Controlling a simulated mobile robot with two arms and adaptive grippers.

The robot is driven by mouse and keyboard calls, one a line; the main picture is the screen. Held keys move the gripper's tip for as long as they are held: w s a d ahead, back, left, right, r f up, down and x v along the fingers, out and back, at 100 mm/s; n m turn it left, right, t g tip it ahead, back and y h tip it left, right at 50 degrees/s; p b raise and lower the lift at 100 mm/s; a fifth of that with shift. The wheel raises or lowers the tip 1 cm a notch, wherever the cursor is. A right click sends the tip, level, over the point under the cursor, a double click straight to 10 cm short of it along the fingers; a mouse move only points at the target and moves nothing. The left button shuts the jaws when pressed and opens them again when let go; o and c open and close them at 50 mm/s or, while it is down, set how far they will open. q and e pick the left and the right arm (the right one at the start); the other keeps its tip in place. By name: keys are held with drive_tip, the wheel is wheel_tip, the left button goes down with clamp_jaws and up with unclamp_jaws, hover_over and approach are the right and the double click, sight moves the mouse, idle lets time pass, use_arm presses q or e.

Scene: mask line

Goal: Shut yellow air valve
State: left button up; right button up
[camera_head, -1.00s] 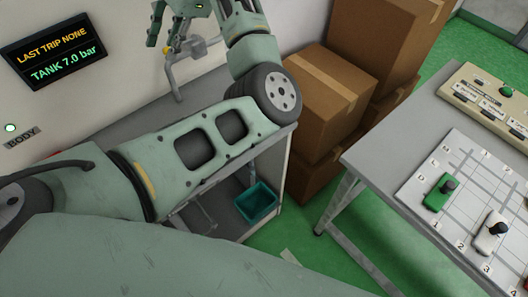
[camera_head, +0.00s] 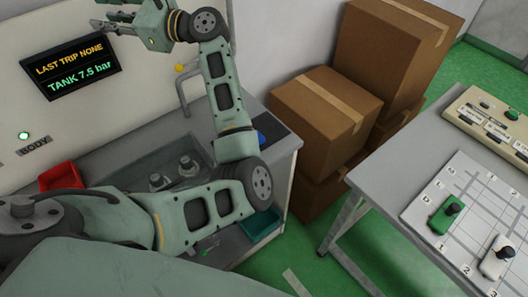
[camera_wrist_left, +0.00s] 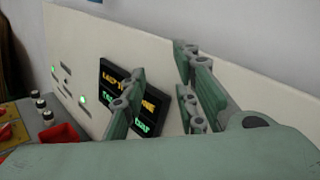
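A small yellow knob (camera_head: 180,68) tops a bent grey pipe (camera_head: 184,98) at the back of the bench in the head view. It may be part of the yellow air valve; its setting is too small to tell. My left gripper (camera_head: 108,17) is up and left of the knob, above the display (camera_head: 71,69), apart from the knob. In the left wrist view the gripper (camera_wrist_left: 163,75) has its fingers spread with nothing between them, in front of the display (camera_wrist_left: 115,83). The display reads "TANK 7.5 bar". My right gripper is not in view.
A red bin (camera_head: 62,176) stands on the bench at left, near a sink-like recess with grey fittings (camera_head: 188,165). A teal bin (camera_head: 260,226) is below. Cardboard boxes (camera_head: 325,108) stand right of the bench. A table with a gridded board (camera_head: 462,200) is at far right.

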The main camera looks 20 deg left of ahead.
use_arm(q)
drive_tip(key=w+d+r+m+t+y, duration=0.6)
drive_tip(key=d+r+m+t, duration=0.15)
drive_tip(key=m+t, duration=0.8)
drive_tip(key=w+d+f+m+t+h, duration=0.35)
drive_tip(key=d+m+t+h, duration=0.3)
drive_tip(key=m+h, duration=0.4)
drive_tip(key=w+d+f+m+t+h, duration=0.4)
drive_tip(key=d+m+h, duration=0.3)
drive_tip(key=m, duration=0.7)
drive_tip(key=d+f+m+g+h, duration=0.1)
drive_tip(key=d+f+m+h, duration=0.5)
drive_tip(key=d+f+m, duration=0.1)
drive_tip(key=s+d+f+m+g+h, duration=0.1)
drive_tip(key=s+d+f+m+g, duration=0.2)
drive_tip(key=f, duration=0.4)
drive_tip(key=s+d+f+m+g+h, duration=0.1)
drive_tip(key=s+d+f+m+g, duration=0.1)
drive_tip(key=s+f, duration=0.3)
drive_tip(key=s+d+f+m+g+h, duration=0.1)
drive_tip(key=s+d+f+m+g, duration=0.2)
drive_tip(key=f, duration=0.7)
drive_tip(key=shift+s+d+f+m+g, duration=0.4)
drive_tip(key=shift+s+m+g, duration=0.45)
drive_tip(key=shift+m+g, duration=0.2)
drive_tip(key=shift+c, duration=0.7)
